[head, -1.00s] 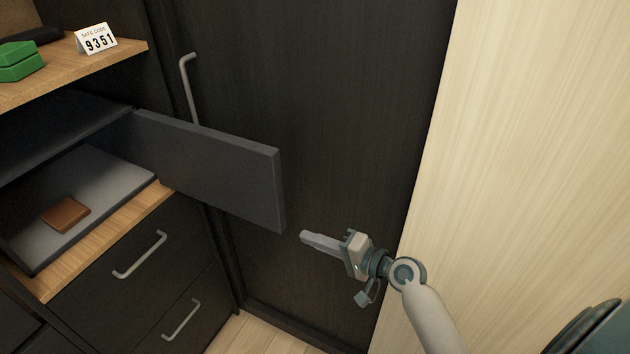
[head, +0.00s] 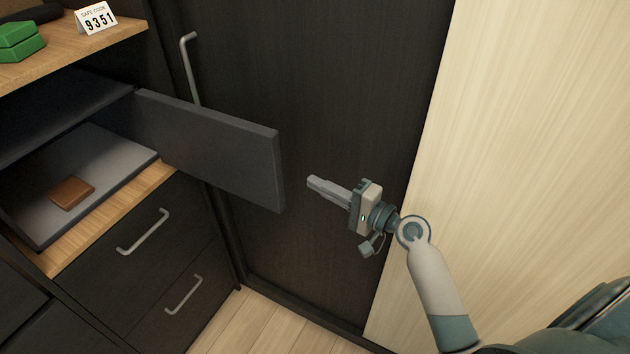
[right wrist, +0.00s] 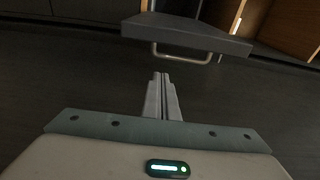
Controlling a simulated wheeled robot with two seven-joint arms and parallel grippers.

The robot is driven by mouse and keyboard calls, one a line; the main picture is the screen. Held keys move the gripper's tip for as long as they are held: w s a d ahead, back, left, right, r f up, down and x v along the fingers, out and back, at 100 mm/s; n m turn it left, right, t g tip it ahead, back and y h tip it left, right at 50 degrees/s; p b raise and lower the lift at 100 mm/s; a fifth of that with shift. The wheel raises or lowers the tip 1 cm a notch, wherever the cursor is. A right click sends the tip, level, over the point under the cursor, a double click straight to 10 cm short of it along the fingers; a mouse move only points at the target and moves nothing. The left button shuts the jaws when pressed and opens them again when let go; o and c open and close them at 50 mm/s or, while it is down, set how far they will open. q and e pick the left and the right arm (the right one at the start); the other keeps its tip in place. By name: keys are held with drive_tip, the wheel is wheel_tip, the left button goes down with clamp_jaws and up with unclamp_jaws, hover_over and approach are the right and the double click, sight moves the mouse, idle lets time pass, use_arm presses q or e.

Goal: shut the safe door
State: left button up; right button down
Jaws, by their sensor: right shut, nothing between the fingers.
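The safe door (head: 215,148) is a dark grey panel, swung wide open and sticking out from the right side of the safe. The open safe (head: 105,160) sits in the cabinet at left, with a brown wallet (head: 71,192) on its floor. My right gripper (head: 314,183) is shut and empty, just right of the door's free edge and apart from it. In the right wrist view, the gripper's closed fingers (right wrist: 161,82) point toward the door (right wrist: 190,34), which shows at the top. My left gripper is not in view.
A shelf (head: 60,55) above the safe holds a green box (head: 20,42) and a safe code card (head: 96,18) reading 9351. Drawers with handles (head: 143,232) are below. A tall dark door with a handle (head: 190,68) stands behind; a pale wood panel (head: 500,150) is at right.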

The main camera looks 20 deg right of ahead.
drive_tip(key=p+x, duration=0.2)
drive_tip(key=x, duration=0.7)
drive_tip(key=shift+p, duration=0.4)
drive_tip(key=shift+s+a, duration=0.15)
drive_tip(key=shift+s, duration=0.05)
